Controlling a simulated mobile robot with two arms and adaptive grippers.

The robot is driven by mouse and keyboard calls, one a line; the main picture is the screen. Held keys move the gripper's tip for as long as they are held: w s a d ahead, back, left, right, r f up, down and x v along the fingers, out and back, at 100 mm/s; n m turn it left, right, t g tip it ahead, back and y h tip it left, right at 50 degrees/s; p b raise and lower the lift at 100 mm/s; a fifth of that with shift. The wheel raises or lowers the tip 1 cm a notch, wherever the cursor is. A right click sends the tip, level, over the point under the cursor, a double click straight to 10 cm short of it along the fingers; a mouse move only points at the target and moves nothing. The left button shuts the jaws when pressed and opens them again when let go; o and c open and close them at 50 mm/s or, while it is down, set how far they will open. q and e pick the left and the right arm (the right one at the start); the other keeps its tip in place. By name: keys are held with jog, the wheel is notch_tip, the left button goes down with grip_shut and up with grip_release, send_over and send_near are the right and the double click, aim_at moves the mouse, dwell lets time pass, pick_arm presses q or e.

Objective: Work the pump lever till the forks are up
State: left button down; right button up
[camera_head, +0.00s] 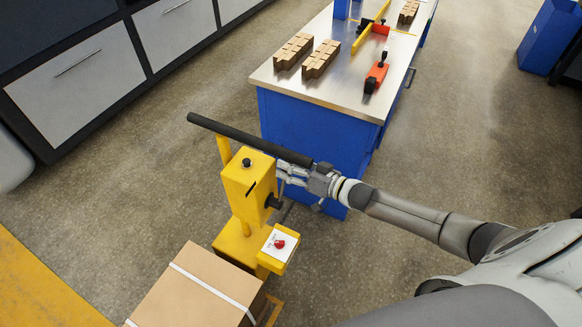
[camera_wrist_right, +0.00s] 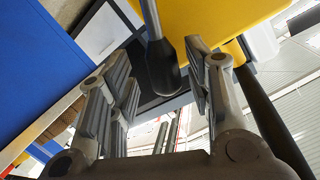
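The yellow pump housing (camera_head: 249,187) of the stacker stands left of centre in the head view; it fills the top of the right wrist view (camera_wrist_right: 210,20). A grey lever with a black grip (camera_wrist_right: 162,68) extends from beside it in the wrist view. My right gripper (camera_head: 282,177) is beside the housing, just under a long black bar (camera_head: 235,135). Its fingers (camera_wrist_right: 158,75) are spread, with the lever's grip between them; contact is not clear. In the head view the lever is hard to make out. The forks are mostly hidden under a cardboard box (camera_head: 195,290). My left gripper is not in view.
A red knob (camera_head: 280,243) sits on a white plate at the stacker's side. A blue workbench (camera_head: 320,135) with a steel top stands close behind my right gripper, holding brown blocks (camera_head: 293,50) and a red clamp (camera_head: 376,75). Floor left of the stacker is clear.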

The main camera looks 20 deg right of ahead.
jog(key=shift+a, duration=0.1)
jog(key=v, duration=1.2)
dwell(0.7)
jog(key=s+d+f+g+h, duration=0.2)
jog(key=s+f, duration=0.2)
jog(key=f, duration=0.5)
jog(key=s+d+f+g+h, duration=0.1)
jog(key=s+d+f+h, duration=0.2)
jog(key=f, duration=0.7)
jog(key=s+d+f+g+h, duration=0.1)
jog(key=s+f+g+h, duration=0.1)
jog(key=s+f, duration=0.5)
jog(key=s+a+f+g, duration=0.2)
jog(key=s+a+f, duration=0.2)
jog(key=s, duration=0.4)
jog(key=s+a+f+n+g, duration=0.1)
jog(key=s+a+f+g, duration=0.2)
jog(key=s+f, duration=0.4)
jog(key=s+a+f+g+h, duration=0.1)
jog(key=s+a+f, duration=0.4)
jog(key=s, duration=0.5)
jog(key=shift+s+a+f+n+g, duration=0.2)
jog(key=shift+a+f+n+g, duration=0.2)
jog(key=shift+f+g, duration=0.4)
jog(key=shift+r, duration=0.15)
